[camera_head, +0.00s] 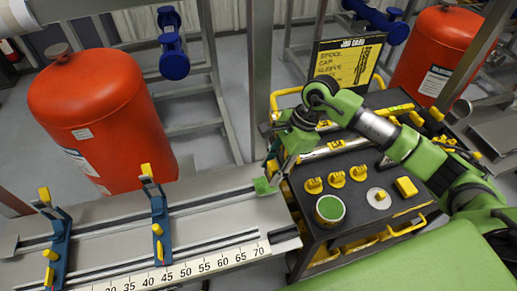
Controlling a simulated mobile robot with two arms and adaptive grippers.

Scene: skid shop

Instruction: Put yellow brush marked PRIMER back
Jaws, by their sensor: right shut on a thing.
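My right gripper (279,172) reaches in from the right over the near-left corner of the cart and points down toward the end of the bench. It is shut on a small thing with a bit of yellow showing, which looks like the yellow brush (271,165). The fingers hide most of it, and no PRIMER marking can be read. A small green piece (264,187) shows just below the fingertips at the bench end; I cannot tell whether it belongs to the held thing. My left gripper is out of view.
The dark cart (360,228) carries a green-topped can (330,209), several yellow pieces and a round disc (379,198). A job card board (345,65) stands behind. The railed bench (110,235) with blue stops (160,220) is at left; red tanks (105,115) stand behind.

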